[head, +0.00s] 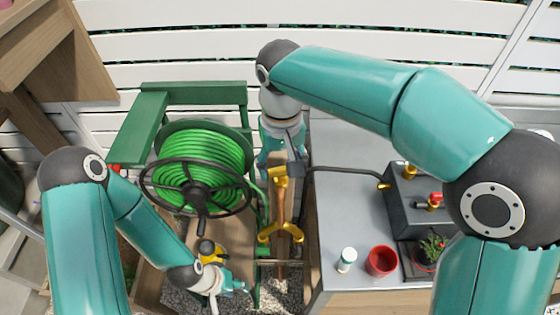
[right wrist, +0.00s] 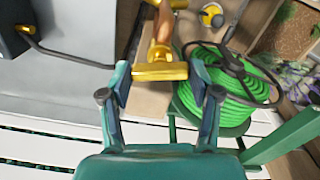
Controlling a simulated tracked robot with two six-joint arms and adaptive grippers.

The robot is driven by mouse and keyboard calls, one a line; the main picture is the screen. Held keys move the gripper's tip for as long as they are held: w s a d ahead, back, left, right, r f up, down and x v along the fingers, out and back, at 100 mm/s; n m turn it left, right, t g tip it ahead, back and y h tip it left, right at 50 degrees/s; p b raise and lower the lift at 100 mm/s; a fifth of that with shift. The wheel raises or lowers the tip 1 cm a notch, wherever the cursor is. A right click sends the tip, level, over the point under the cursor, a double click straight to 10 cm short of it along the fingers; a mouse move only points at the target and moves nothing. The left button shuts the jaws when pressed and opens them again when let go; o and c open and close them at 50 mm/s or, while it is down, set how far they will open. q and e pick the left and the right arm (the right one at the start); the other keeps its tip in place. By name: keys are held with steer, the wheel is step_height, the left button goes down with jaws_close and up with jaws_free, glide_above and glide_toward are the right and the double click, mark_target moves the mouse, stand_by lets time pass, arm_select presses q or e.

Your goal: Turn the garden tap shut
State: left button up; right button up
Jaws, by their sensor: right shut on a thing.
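A wooden post (head: 278,205) stands between the hose reel and the bench, with yellow brass fittings at its upper and lower parts. The upper brass fitting (head: 279,177) sits beside my right gripper (head: 285,157). In the right wrist view, a brass crossbar handle (right wrist: 160,72) lies between the fingertips of my right gripper (right wrist: 160,82), which is shut on it. The lower brass fitting (head: 281,233) is free of the grippers. My left gripper (head: 230,291) is low at the left, empty, its fingers spread apart. The right fingertips are partly hidden in the head view.
A green hose reel (head: 200,165) with a dark crank wheel stands left of the post. The grey bench (head: 345,215) carries a red pot (head: 381,262), a white jar (head: 346,260), a plant (head: 432,246) and a dark box (head: 412,205). A black pipe (head: 345,171) runs to the box.

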mark_target(281, 168)
steer(key=shift+w+m, duration=0.1)
steer(key=shift+m, duration=1.5)
steer(key=o, duration=1.1)
steer(key=shift+o, duration=0.2)
step_height(281, 168, up, 12)
steer(key=shift+f, duration=0.1)
